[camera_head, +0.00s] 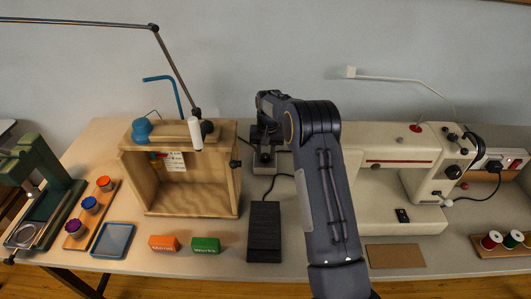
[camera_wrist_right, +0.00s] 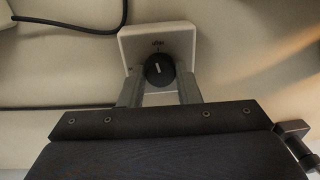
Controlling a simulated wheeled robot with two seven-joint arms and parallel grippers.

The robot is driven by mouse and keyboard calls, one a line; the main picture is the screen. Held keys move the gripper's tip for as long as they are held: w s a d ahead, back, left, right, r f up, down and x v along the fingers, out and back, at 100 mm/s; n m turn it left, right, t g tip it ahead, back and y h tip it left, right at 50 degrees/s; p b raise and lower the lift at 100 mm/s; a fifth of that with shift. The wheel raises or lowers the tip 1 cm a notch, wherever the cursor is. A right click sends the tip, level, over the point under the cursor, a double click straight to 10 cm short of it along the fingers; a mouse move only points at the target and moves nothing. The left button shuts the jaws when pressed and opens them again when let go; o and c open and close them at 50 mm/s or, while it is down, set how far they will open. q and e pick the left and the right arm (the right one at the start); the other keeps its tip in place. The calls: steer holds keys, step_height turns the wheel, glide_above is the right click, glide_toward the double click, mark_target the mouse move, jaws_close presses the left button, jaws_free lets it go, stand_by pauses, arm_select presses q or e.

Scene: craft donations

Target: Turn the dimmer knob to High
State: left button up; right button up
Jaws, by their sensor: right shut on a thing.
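The dimmer is a pale square box (camera_wrist_right: 135,42) in the right wrist view, with a round black knob (camera_wrist_right: 160,68) on its face. A white pointer line on the knob is nearly upright, its top tipped slightly left, toward small lettering I cannot read for sure. My right gripper (camera_wrist_right: 160,90) is shut on the knob, one grey finger on each side. In the head view the dimmer box (camera_head: 265,168) stands at the back of the table, with my right gripper (camera_head: 264,152) at it and the knob mostly hidden. My left gripper is not in view.
A wooden box (camera_head: 190,205) stands left of the dimmer, and a cream sewing machine (camera_head: 395,165) stands right. A black pedal (camera_head: 264,235), an orange block (camera_head: 163,243) and a green block (camera_head: 206,245) lie in front. A green press (camera_head: 45,185) is at far left.

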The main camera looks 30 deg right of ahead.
mark_target(267, 155)
steer(key=shift+m, duration=1.1)
steer(key=o, duration=1)
steer(key=shift+s+d+r, duration=0.1)
steer(key=shift+d+r, duration=0.05)
steer(key=shift+r, duration=3.8)
